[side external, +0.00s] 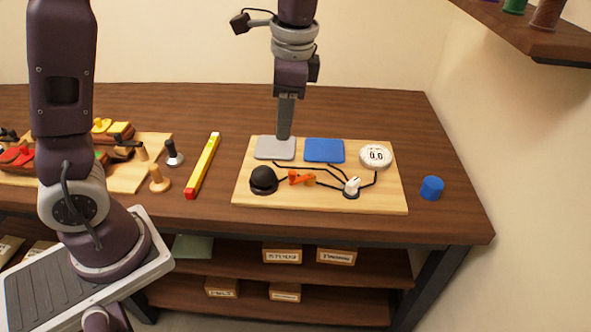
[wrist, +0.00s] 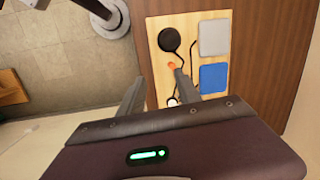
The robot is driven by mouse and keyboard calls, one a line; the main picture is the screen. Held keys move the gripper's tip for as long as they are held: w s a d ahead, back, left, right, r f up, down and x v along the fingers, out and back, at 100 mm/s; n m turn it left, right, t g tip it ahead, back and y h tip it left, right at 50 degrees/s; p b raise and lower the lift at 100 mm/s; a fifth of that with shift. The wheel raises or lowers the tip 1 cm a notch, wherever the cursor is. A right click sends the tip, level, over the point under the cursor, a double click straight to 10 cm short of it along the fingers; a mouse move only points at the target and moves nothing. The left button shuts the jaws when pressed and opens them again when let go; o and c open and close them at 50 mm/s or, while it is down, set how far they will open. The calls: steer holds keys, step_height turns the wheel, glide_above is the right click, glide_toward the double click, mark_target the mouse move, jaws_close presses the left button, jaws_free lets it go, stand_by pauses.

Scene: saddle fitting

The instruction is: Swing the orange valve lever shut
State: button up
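The orange valve lever (side external: 301,179) lies near the middle front of the light wooden board (side external: 315,203), between a black dome and a white knob. In the wrist view only a small orange part of the lever (wrist: 172,65) shows; one finger hides the rest. My gripper (side external: 284,136) points down above the board's back left, over the grey pad, apart from the lever. In the wrist view my gripper (wrist: 159,75) has a clear gap between its two fingers and holds nothing.
The board carries a black dome (side external: 263,179), grey pad (side external: 275,148), blue pad (side external: 324,150), white knob (side external: 352,187), round dial (side external: 376,156) and dark cables. A blue cylinder (side external: 431,188) stands right. A yellow bar (side external: 203,165) and another board (side external: 125,178) lie left.

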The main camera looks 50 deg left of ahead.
mark_target(294, 172)
steer(key=w+a+f+m, duration=0.1)
steer(key=f, duration=0.4)
steer(key=w+f+m+g+y, duration=0.1)
steer(key=w+f, duration=0.1)
steer(key=f, duration=0.4)
steer(key=w+a+f+m+g, duration=0.1)
steer(key=f, duration=0.5)
steer(key=shift+w+a+f+m+y, duration=0.15)
steer(key=shift+w+a+m+y, duration=0.15)
steer(key=shift+w+m+y, duration=0.1)
jaws_close()
